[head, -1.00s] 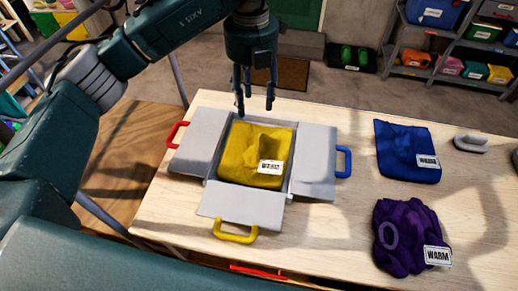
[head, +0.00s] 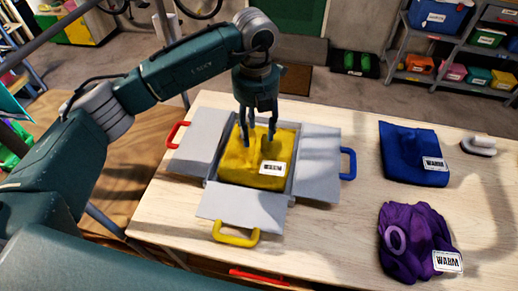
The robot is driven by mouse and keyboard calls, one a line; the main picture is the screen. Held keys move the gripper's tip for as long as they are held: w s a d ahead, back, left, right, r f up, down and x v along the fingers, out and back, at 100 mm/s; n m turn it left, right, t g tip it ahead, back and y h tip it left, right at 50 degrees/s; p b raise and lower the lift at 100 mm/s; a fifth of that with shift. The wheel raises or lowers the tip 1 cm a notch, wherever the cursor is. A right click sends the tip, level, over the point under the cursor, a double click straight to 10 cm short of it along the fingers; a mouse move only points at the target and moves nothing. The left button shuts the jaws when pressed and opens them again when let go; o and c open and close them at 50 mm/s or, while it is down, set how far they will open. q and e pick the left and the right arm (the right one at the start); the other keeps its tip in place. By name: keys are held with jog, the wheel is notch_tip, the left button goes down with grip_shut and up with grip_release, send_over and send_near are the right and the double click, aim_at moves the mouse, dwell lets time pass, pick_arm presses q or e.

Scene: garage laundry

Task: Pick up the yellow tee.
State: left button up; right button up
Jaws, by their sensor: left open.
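The yellow tee (head: 239,166) lies in the middle of a grey folding board (head: 310,175) on the wooden table, with a white label on its right part. My left gripper (head: 258,138) points down over the tee's upper part. Its fingers are apart, with their tips at or just above the cloth; I cannot tell whether they touch it. The fingers hide a little of the tee. My right gripper is not in view.
The board's flaps lie open, with red (head: 177,134), blue (head: 348,163) and yellow (head: 235,235) handles. A blue folded garment (head: 405,150) and a purple garment (head: 408,240) lie to the right, with bare table between. A brush (head: 479,146) lies at the far right.

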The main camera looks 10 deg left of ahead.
aim_at(257, 142)
pick_arm(q)
jog(key=shift+f+p, duration=0.5)
jog(key=shift+f, duration=1.4)
grip_shut()
jog(key=shift+r, duration=0.15)
